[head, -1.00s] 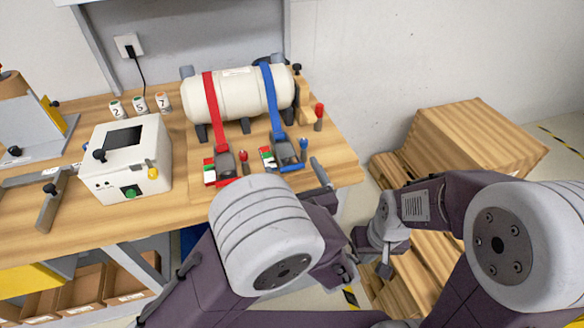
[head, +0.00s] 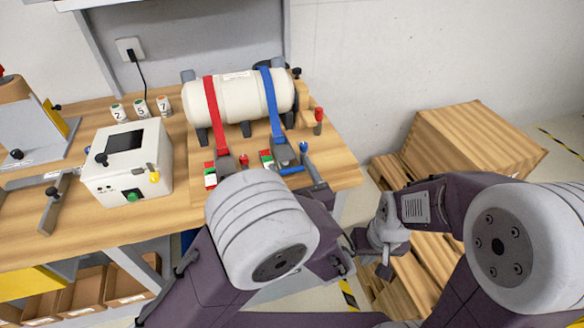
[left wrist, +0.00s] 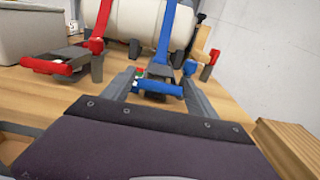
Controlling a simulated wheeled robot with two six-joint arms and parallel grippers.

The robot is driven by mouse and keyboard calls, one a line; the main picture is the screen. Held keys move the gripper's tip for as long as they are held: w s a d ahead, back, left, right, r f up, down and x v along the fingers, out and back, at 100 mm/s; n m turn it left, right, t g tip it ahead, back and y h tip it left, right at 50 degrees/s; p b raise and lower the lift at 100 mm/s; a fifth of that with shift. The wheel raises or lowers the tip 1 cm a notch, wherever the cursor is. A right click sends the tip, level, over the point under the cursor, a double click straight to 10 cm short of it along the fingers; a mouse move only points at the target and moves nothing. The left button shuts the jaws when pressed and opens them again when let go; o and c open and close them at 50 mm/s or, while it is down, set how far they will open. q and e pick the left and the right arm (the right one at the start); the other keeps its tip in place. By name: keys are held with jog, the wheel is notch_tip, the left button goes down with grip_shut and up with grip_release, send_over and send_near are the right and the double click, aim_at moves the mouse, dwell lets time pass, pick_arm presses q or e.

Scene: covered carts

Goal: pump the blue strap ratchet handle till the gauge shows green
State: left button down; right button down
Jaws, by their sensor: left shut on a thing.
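The blue strap (head: 272,105) runs over a white tank (head: 238,98) to a ratchet (head: 284,153) on the bench board. Its blue handle bar (left wrist: 157,87) lies crosswise between my left gripper's fingers (left wrist: 158,92) in the left wrist view, and the gripper is shut on it. In the head view my left gripper (head: 312,170) is partly hidden by my own arm. A small gauge (head: 267,159) with red, white and green patches sits left of the blue ratchet; its reading is too small to tell. My right gripper (head: 384,270) hangs away from the bench; its jaws are unclear.
A red strap (head: 212,115) with its own ratchet and red handle (left wrist: 47,65) stands just left. A white box (head: 128,165) with a screen and several cans are further left. A red-topped lever (head: 318,118) stands right of the tank. Wooden crates (head: 478,140) stand right of the bench.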

pick_arm(q)
notch_tip(320, 180, up, 8)
jog(key=w+f+g+h+p, duration=0.15)
jog(key=g+p, duration=0.35)
jog(key=p, duration=1)
notch_tip(320, 180, up, 4)
jog(key=g+h+p, duration=0.2)
jog(key=g+p, duration=0.3)
jog(key=p, duration=1.2)
send_over(284, 150)
jog(key=s, duration=0.1)
jog(key=shift+d+f, duration=0.1)
jog(key=shift+f, duration=0.05)
jog(key=shift+w, duration=0.35)
jog(key=shift+r, duration=0.2)
jog(key=shift+c, duration=1.8)
grip_release()
jog(key=shift+o, duration=0.6)
jog(key=shift+w+a+f, duration=0.15)
jog(key=shift+w+a, duration=0.05)
